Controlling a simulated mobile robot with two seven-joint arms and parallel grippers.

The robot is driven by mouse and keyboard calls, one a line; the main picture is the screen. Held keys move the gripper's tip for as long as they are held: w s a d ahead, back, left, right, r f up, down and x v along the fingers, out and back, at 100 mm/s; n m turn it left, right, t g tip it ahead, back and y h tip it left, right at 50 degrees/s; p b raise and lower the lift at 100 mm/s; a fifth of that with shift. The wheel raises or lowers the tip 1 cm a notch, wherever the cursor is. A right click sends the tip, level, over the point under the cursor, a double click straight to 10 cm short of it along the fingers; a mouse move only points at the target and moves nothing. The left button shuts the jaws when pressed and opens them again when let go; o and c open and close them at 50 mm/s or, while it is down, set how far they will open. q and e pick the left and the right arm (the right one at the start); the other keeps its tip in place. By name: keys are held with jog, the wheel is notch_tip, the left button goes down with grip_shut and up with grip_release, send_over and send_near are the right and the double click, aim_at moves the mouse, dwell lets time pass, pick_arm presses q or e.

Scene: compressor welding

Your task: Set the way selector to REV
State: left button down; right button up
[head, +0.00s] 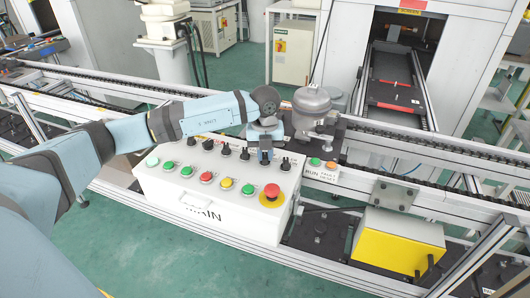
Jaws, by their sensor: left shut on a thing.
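A white control box (165,190) marked MAIN stands in the middle, with a row of black selector knobs along the back of its sloped top. My left gripper (264,158) reaches down from above, shut on a selector knob towards the right end of the row. The gripper hides most of that knob, so its angle cannot be read. One black knob (245,154) shows just left of the gripper and another (285,163) just right. The small labels, including any REV mark, are too small to read. My right gripper is not in view.
Push buttons, including a yellow one (226,183), line the box front, with a red emergency stop (271,191) near the gripper. A grey compressor (311,108) stands close behind on the conveyor (400,147). A small RUN/FAULT RESET box (321,175) is to the right.

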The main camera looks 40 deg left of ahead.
aim_at(265, 155)
pick_arm(q)
jog(key=c, duration=1.1)
grip_release()
notch_tip(265, 155, up, 14)
jog(key=shift+f, duration=0.1)
